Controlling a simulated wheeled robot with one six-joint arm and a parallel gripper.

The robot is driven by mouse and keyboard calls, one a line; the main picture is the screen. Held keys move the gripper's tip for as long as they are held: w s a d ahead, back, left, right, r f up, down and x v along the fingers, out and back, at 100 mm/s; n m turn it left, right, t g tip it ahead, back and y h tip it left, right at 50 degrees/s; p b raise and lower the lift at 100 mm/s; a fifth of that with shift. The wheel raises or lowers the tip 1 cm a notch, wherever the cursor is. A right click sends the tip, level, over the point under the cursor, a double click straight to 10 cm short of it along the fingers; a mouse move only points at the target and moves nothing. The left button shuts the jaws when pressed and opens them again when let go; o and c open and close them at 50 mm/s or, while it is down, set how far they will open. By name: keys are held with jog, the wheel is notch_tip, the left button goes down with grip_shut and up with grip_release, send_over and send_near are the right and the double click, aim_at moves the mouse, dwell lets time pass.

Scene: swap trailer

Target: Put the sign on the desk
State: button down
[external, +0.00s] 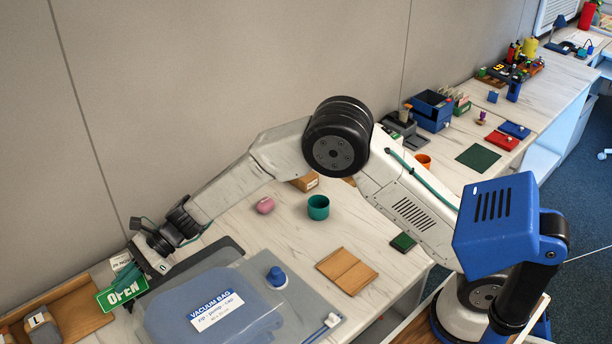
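The green sign (122,291) with white "OPEN" lettering is at the lower left of the external view, with its face toward the camera and its right end higher. My gripper (132,272) reaches down to the left and is right at the sign's upper edge. The fingers are small and partly hidden, so I cannot tell whether they are shut on the sign or only beside it. The desk (265,234) has a pale wood-grain top running along the wall.
A clear vacuum bag (240,310) with a blue valve lies just right of the sign. A wooden tray (72,312) is at the left.

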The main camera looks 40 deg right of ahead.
jog(key=c, duration=1.9)
grip_release()
jog(key=shift+r, duration=0.2)
jog(key=v, duration=1.2)
jog(key=shift+d+f, duration=0.1)
